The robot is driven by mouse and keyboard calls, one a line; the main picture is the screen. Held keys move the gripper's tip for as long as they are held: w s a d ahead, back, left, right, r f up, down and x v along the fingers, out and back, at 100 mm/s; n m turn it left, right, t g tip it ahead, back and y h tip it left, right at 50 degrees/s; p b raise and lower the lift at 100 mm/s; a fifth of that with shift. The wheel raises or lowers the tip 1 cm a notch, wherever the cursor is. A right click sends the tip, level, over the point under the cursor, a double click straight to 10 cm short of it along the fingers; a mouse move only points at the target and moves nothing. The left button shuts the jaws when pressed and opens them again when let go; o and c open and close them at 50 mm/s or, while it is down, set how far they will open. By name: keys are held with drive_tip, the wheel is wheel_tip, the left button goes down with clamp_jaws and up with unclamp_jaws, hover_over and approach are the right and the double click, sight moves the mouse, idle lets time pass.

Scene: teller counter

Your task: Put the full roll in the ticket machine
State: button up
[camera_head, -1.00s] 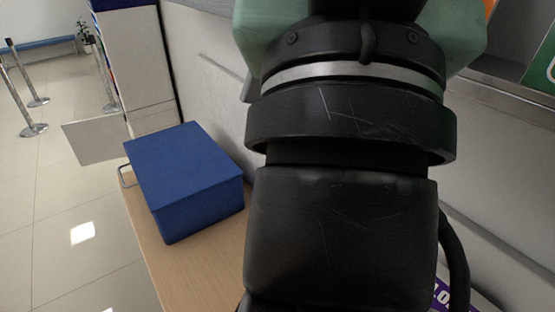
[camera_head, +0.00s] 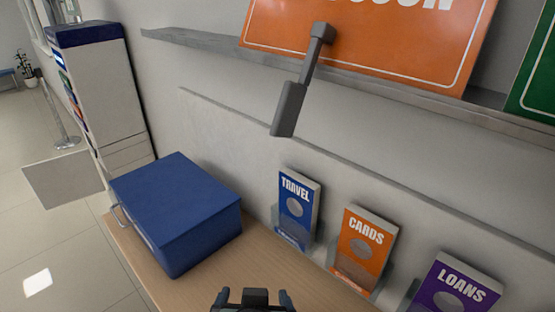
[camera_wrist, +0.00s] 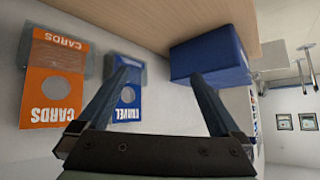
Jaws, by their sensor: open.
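I see no full roll, and I cannot make out a ticket machine for certain. A blue lidded box (camera_head: 180,210) with a metal handle at its left stands on the wooden counter, and it also shows in the wrist view (camera_wrist: 210,60). My gripper is at the bottom edge in the head view (camera_head: 253,298), partly cut off by the frame. In the wrist view my gripper (camera_wrist: 158,76) has its two fingers wide apart with nothing between them. The blue box lies beyond the right fingertip there.
Leaflet holders marked Travel (camera_head: 297,207), Cards (camera_head: 362,247) and Loans (camera_head: 450,290) line the wall behind the wooden counter (camera_head: 140,260). A grey bracket-like piece (camera_head: 300,85) hangs before the orange sign (camera_head: 370,35). A tall white cabinet (camera_head: 105,100) stands at left.

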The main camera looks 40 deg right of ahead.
drive_tip(key=s+f+m+g, duration=0.2)
drive_tip(key=s+f+g, duration=0.2)
drive_tip(key=s+f, duration=0.3)
drive_tip(key=shift+y, duration=0.4)
drive_tip(key=x, duration=0.4)
drive_tip(key=p+x, duration=0.1)
drive_tip(key=x, duration=0.1)
drive_tip(key=shift+s+d+f, duration=0.2)
drive_tip(key=shift+d+f, duration=0.15)
drive_tip(key=shift+d, duration=0.05)
drive_tip(key=shift+p+x, duration=0.85)
drive_tip(key=shift+x, duration=2.15)
drive_tip(key=shift+s+d, duration=0.15)
drive_tip(key=shift+r, duration=0.15)
clamp_jaws()
